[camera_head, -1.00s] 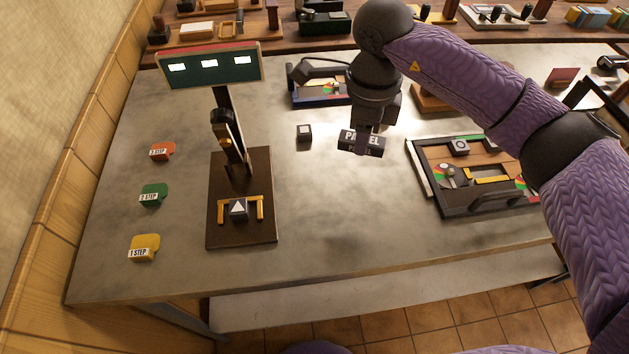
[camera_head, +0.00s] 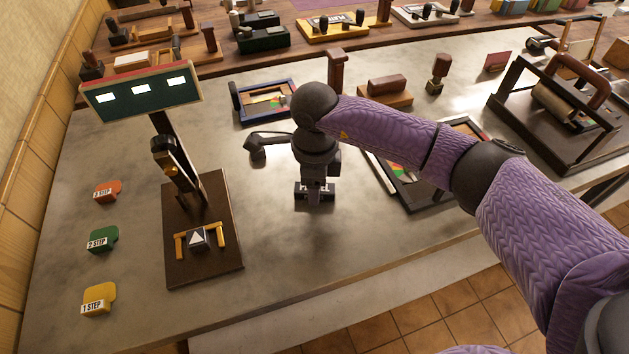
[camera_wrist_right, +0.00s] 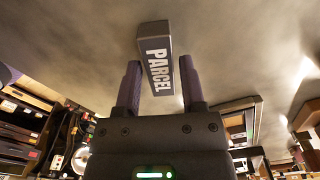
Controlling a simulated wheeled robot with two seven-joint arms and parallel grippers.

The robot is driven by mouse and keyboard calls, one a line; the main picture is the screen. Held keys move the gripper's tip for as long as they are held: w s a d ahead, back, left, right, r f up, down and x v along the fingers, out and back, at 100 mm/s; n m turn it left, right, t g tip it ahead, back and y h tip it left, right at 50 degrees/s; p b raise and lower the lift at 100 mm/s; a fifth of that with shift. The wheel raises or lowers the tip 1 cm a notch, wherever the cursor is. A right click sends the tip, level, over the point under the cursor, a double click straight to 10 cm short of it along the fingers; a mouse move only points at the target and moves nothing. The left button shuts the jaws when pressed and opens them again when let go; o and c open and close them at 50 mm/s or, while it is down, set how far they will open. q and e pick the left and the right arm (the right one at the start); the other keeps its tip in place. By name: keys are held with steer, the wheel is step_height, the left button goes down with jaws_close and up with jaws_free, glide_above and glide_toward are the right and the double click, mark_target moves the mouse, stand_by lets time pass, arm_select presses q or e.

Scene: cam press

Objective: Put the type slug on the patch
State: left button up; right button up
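I cannot make out a distinct patch. My left gripper is not in view.
The press base (camera_head: 205,263), with a white-triangle block (camera_head: 196,238), stands left. Yellow, green and orange step tags (camera_head: 98,300) lie farther left. A blue-edged tray (camera_head: 262,118) is behind my arm; another tray (camera_head: 432,200) is partly hidden on the right. The front table is clear.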

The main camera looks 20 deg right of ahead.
steer(key=shift+o, duration=0.9)
steer(key=shift+r, duration=0.1)
step_height(320, 180, up, 12)
steer(key=p, duration=0.2)
steer(key=shift+p, duration=0.35)
steer(key=shift+r, duration=0.1)
